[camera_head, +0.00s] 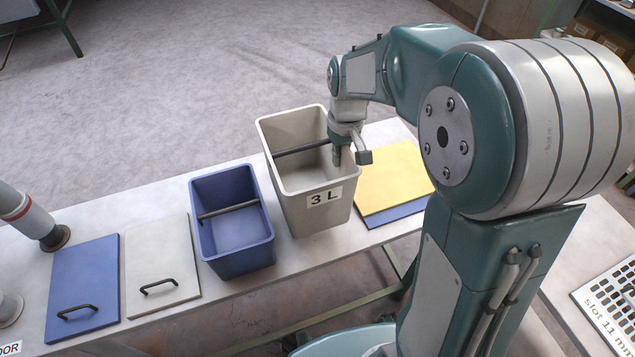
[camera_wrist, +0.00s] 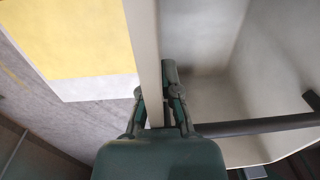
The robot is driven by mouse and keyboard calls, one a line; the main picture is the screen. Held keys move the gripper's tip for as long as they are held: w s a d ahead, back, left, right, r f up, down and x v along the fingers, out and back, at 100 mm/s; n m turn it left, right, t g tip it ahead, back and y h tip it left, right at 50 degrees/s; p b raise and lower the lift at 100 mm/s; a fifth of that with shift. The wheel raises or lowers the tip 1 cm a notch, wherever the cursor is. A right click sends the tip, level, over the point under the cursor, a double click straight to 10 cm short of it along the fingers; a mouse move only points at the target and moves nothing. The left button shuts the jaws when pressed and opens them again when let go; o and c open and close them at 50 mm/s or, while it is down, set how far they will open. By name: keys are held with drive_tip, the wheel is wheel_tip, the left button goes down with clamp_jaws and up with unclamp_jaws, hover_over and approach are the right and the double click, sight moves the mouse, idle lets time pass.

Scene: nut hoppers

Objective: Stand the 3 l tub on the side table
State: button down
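The 3 l tub (camera_head: 307,213) is a tall beige-grey open bin with a "3 L" label and a dark bar across its inside. It stands upright on a long pale bench (camera_head: 100,215). My gripper (camera_head: 346,158) is at its right wall, pointing down over the rim. In the wrist view the tub's wall (camera_wrist: 146,45) runs between the two fingers (camera_wrist: 158,98), which look closed against it, one inside and one outside. The tub's bar (camera_wrist: 260,126) lies right of the fingers. I cannot tell which surface is the side table.
A blue tub (camera_head: 237,257) stands close left of the 3 l tub. A yellow panel (camera_head: 395,178) over a blue one lies close right. Blue (camera_head: 82,285) and pale (camera_head: 160,262) handled lids lie farther left. A pale surface at right (camera_head: 585,250) carries a perforated plate (camera_head: 612,305).

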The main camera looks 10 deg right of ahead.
wheel_tip(320, 180, down, 8)
idle(0.4)
drive_tip(key=c, duration=0.8)
unclamp_jaws()
drive_tip(key=shift+f, duration=0.1)
wheel_tip(320, 180, up, 12)
drive_tip(key=s+d+r+m+t, duration=0.1)
drive_tip(key=s+r+t, duration=0.2)
drive_tip(key=s, duration=0.6)
drive_tip(key=s+d+r+m+t, duration=0.1)
drive_tip(key=s+r, duration=0.3)
drive_tip(key=s, duration=0.6)
drive_tip(key=shift+s+d+r+t+h, duration=0.2)
drive_tip(key=shift+t+h, duration=0.1)
drive_tip(key=shift+t, duration=0.6)
